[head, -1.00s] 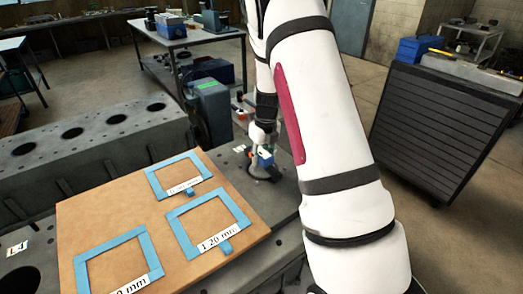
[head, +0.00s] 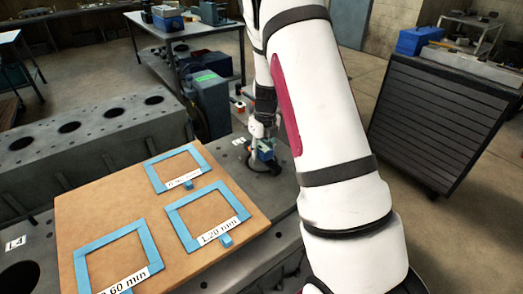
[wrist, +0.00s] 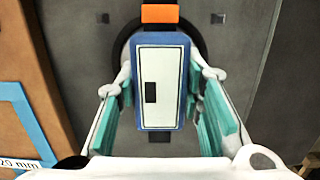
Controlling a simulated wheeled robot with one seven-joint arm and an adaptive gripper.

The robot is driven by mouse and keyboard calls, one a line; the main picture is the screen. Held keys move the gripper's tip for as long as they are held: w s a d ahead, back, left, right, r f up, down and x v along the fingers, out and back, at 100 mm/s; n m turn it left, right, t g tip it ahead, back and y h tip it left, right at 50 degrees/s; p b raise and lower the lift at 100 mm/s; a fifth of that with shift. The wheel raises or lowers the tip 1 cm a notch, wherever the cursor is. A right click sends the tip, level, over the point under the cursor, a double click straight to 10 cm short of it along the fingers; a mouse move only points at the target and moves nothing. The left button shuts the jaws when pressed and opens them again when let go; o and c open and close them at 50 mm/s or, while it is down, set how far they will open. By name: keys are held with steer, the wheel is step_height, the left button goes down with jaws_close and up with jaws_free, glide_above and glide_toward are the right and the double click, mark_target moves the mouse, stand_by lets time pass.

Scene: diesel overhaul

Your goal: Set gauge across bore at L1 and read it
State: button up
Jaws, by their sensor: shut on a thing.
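In the wrist view, a blue gauge (wrist: 162,40) with a pale front panel and an orange end (wrist: 160,14) sits between my fingers. My gripper (wrist: 161,95) is shut on it, with green pads along both sides. A dark round bore rim (wrist: 199,38) shows behind the gauge; whether the gauge touches it I cannot tell. In the head view, my gripper (head: 264,154) is low over the block deck (head: 285,187), and the bore is mostly hidden. A white label (head: 238,141) beside it is too small to read.
A brown board (head: 150,215) with several blue frames marked in millimetres lies left of my gripper. A label reading L4 (head: 15,243) is at the far left. A dark machine (head: 208,105) stands behind the board. A slatted grey cabinet (head: 440,125) is at the right.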

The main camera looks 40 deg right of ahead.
mark_target(264, 149)
steer(key=shift+f, duration=0.3)
steer(key=o, duration=1.3)
steer(key=shift+c, duration=0.2)
steer(key=r, duration=0.4)
steer(key=s+r, duration=0.1)
steer(key=r, duration=0.7)
steer(key=shift+s, duration=0.2)
